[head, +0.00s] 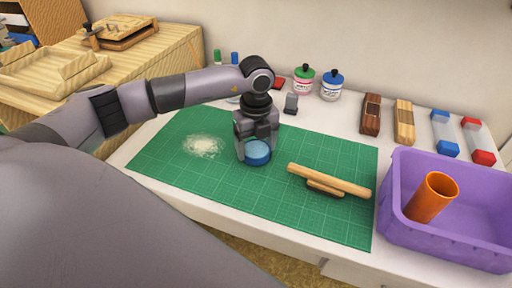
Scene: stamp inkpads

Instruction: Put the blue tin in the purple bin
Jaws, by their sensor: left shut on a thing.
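The blue tin (257,153) is round and sits at the middle of the green cutting mat (330,220). My left gripper (256,148) points down over the tin and is shut on it, with a finger at each side. The tin appears to be at mat height; I cannot tell whether it touches the mat. The purple bin (440,248) stands at the right end of the table, with an orange tube (432,197) leaning inside it. My right gripper is not in view.
A wooden rolling pin-like piece (330,181) lies on the mat between tin and bin. Whitish powder (203,146) is left of the gripper. Two jars (303,80) (332,86), wooden blocks (371,114) (404,122) and blue and red-capped pieces (445,133) (478,141) line the back.

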